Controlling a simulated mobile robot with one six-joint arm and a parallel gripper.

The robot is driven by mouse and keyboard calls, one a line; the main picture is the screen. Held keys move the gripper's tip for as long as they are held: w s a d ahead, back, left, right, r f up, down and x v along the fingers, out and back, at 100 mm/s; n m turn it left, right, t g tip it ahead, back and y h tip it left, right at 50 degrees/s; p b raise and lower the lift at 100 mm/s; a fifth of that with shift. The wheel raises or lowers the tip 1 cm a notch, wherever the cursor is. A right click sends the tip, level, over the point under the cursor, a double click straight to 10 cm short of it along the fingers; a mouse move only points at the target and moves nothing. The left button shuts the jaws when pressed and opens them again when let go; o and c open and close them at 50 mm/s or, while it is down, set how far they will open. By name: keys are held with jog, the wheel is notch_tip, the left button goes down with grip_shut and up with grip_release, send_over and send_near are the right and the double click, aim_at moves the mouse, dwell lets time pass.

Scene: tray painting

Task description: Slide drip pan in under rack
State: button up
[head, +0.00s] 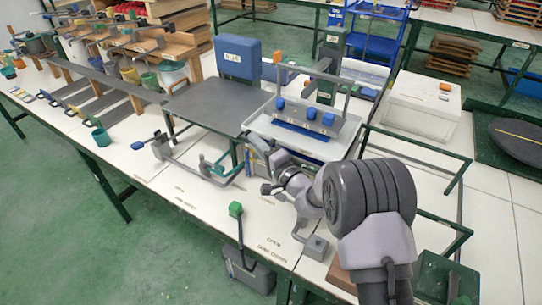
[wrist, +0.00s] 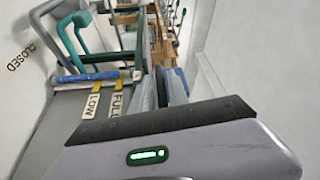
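A dark flat-topped stand (head: 215,103) on thin legs is left of centre in the head view. A pale shallow tray (head: 335,150) is to its right, below an upright frame (head: 345,92) with blue blocks. I cannot tell for sure which piece is the drip pan or the rack. A grey bar handle (head: 188,172) lies at the stand's front, by a teal handle (head: 222,168). The teal handle also shows in the wrist view (wrist: 78,40). My gripper (head: 254,145) is close to the stand's right front corner. Its grip is unclear in the wrist view (wrist: 162,90).
A green-knobbed lever (head: 236,211) stands at the table's front edge. A blue box (head: 237,57) is behind the stand, and a white box (head: 422,103) is at right. Cups and brushes line the left.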

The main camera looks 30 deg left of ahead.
jog(key=p+v, duration=0.2)
jog(key=v, duration=1.4)
